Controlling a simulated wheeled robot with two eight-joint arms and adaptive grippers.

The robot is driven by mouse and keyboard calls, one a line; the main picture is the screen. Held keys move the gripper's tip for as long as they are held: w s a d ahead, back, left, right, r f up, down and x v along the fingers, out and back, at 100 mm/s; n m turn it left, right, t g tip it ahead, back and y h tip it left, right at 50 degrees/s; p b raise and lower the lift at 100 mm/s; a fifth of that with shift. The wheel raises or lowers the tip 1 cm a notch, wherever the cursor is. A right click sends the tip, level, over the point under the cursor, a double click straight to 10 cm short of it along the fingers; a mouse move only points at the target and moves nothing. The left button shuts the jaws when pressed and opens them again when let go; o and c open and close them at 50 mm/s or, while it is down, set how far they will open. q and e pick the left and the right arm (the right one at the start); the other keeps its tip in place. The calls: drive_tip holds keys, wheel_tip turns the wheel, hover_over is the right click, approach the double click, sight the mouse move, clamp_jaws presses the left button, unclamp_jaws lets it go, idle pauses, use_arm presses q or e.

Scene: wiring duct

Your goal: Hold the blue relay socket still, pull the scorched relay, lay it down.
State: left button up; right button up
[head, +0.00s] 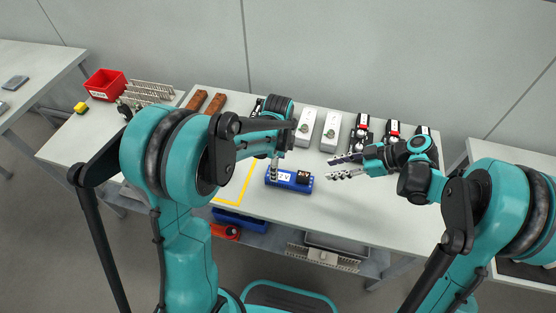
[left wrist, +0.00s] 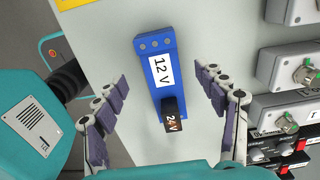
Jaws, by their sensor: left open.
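The blue relay socket (head: 290,185) lies on the table near its front edge. It also shows in the left wrist view (left wrist: 150,49), with a white "12 V" label. A dark relay (head: 304,177) sits at its right end; in the left wrist view the relay (left wrist: 172,117) reads "24 V". I cannot make out scorching. My left gripper (head: 275,165) is open above the socket's left part; in the left wrist view its fingers lie on either side with gaps. My right gripper (head: 344,166) is open and empty, right of the socket, its fingers apart and pointing left.
A yellow outline (head: 244,186) marks the table left of the socket, partly hidden by my left arm. White boxes (head: 330,131) and black-red devices (head: 392,134) stand along the back. Brown blocks (head: 214,104) and a red bin (head: 105,84) are further left. The table's front right is clear.

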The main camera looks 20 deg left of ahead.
sight(290, 179)
use_arm(q)
drive_tip(key=shift+f, duration=2.75)
drive_tip(key=c, duration=1.4)
drive_tip(key=shift+c, duration=0.2)
